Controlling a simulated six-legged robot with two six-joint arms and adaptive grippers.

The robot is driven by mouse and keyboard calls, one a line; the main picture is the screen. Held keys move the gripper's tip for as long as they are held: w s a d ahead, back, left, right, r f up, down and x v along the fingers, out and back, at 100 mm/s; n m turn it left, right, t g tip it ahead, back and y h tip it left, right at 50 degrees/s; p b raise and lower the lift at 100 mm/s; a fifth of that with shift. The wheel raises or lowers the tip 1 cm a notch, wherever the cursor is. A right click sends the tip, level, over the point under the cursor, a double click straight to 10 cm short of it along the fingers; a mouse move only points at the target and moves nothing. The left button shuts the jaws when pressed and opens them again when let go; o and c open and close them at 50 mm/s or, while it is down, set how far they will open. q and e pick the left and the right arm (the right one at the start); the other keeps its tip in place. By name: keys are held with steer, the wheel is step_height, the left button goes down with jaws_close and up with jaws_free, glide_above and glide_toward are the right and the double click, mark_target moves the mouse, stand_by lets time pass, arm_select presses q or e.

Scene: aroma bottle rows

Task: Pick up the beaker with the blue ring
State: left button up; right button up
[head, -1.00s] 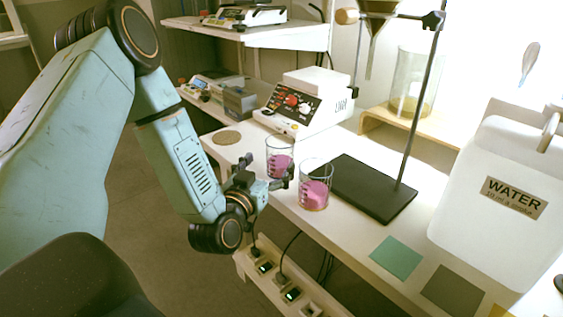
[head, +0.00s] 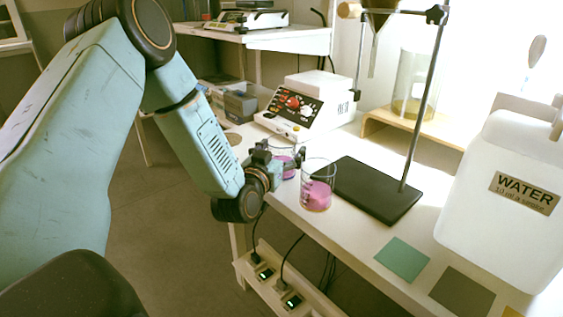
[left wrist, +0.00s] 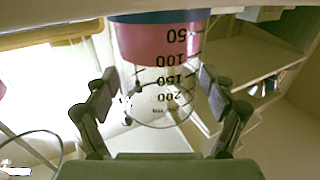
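A clear graduated beaker (left wrist: 158,60) with pink liquid and a blue ring (left wrist: 160,16) at its base appears upside down in the left wrist view. In the head view this beaker (head: 287,172) stands on the bench, partly hidden by my left gripper (head: 281,156). The fingers of my left gripper (left wrist: 158,90) flank the beaker on both sides, spread apart; I see no clear grip on the glass. A second beaker (head: 316,188) with pink liquid stands close by at the right, and no blue ring shows on it. My right gripper is not in view.
A black stand base (head: 372,190) with a metal rod is right of the beakers. A stirrer with red knobs (head: 300,104) stands behind them. A water container (head: 504,205) is at the right. Coloured squares (head: 402,259) lie near the bench's front edge.

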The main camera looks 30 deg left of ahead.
arm_select(q)
steer(key=c, duration=1.2)
steer(key=shift+r, duration=0.1)
